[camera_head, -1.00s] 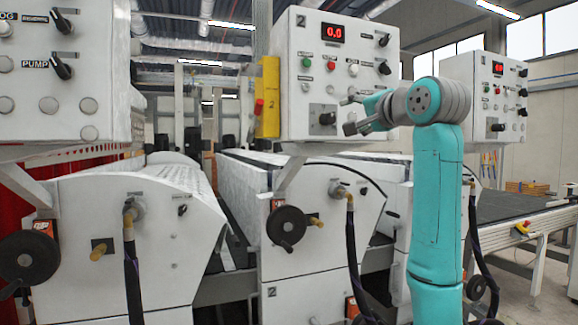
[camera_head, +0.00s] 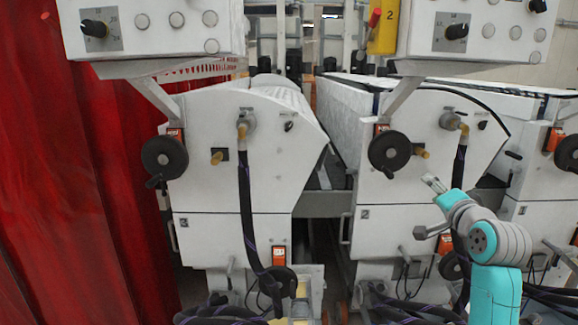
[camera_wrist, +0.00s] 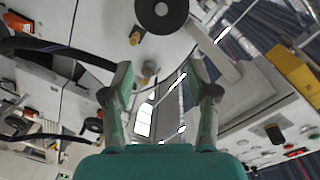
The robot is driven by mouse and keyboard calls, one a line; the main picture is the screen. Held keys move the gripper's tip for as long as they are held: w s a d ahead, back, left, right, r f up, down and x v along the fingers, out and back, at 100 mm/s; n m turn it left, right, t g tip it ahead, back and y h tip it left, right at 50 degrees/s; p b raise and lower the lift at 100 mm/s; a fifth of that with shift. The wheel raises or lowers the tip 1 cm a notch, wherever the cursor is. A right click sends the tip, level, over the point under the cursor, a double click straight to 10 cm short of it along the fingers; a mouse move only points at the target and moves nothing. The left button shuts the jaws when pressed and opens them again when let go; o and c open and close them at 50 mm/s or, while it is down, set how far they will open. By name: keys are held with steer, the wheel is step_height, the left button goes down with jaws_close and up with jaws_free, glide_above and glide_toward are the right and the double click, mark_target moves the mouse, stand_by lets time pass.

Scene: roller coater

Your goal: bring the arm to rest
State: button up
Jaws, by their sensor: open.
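My teal arm (camera_head: 492,265) is at the lower right of the head view, in front of the white machine unit marked 2 (camera_head: 385,235). My gripper (camera_head: 431,208) points left there, and its fingers stand apart. In the wrist view, my gripper (camera_wrist: 161,76) is open and empty, with a finger on each side and nothing between the tips. I cannot tell exactly how far the fingers are from the machine's front.
A black handwheel (camera_head: 390,151) sticks out above and left of my gripper. A dark hose (camera_head: 245,205) hangs on the left unit. A red curtain (camera_head: 70,160) covers the left side. Control boxes (camera_head: 155,28) overhang the machines. A yellow box (camera_wrist: 291,73) shows in the wrist view.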

steer(key=s+a+f+n, duration=0.1)
steer(key=s+a+f, duration=0.3)
steer(key=f, duration=0.6)
steer(key=s+a+f+n+g, duration=0.1)
steer(key=s+f, duration=0.5)
steer(key=f, duration=0.3)
steer(key=s+a+f, duration=0.3)
steer(key=s+f, duration=0.3)
steer(key=f, duration=0.4)
steer(key=s+a+f+n, duration=0.25)
steer(key=s+f, duration=0.25)
steer(key=s, duration=0.4)
steer(key=s+a+f+n, duration=0.1)
steer(key=s+a+f, duration=0.3)
steer(key=s, duration=0.6)
steer(key=s+a+r+n, duration=0.1)
steer(key=s+r+n, duration=0.1)
steer(key=s, duration=1.1)
steer(key=s+a+r+n+g, duration=0.1)
steer(key=s+n, duration=0.3)
steer(key=s, duration=0.9)
steer(key=shift+s+r+g+y, duration=0.15)
steer(key=shift+r+g+y, duration=0.15)
steer(key=shift+r, duration=0.15)
steer(key=shift+a, duration=0.1)
